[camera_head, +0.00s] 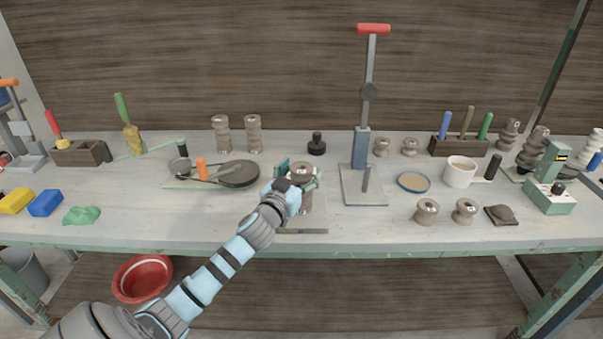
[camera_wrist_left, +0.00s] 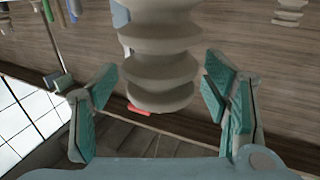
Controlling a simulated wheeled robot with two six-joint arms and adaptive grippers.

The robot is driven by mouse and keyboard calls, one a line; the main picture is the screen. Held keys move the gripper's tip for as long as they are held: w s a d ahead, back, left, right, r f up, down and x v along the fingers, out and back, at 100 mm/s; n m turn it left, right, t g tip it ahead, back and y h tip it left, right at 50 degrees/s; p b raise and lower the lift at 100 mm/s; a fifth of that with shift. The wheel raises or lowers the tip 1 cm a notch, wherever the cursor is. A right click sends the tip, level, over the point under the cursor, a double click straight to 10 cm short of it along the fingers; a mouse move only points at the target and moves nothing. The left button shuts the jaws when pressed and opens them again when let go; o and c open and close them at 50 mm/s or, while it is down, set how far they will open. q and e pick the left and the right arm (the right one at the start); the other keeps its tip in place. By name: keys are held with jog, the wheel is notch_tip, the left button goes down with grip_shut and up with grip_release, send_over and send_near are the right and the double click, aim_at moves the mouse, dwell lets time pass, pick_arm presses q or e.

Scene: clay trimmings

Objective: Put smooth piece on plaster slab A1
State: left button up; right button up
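My left gripper (camera_head: 297,179) is around a waisted grey-brown clay piece (camera_head: 302,170) at the front middle of the table. The piece stands upright over a pale plaster slab (camera_head: 301,229); the gripper partly hides it. In the left wrist view the clay piece (camera_wrist_left: 160,60) shows several rounded bulges. It is between the spread teal-padded fingers (camera_wrist_left: 160,105), with gaps on both sides, so the gripper is open. I cannot read any A1 mark on the slab. My right gripper is not in view.
A tall press (camera_head: 362,150) with a red handle stands right of the gripper. A dark round disc (camera_head: 238,174) lies to the left. Two similar clay pieces (camera_head: 221,134) stand behind. Spool-shaped pieces (camera_head: 427,212) and a white cup (camera_head: 460,172) are to the right.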

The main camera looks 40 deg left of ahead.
pick_arm(q)
jog(key=v, duration=1.2)
jog(key=shift+b, duration=0.35)
jog(key=shift+f, duration=0.1)
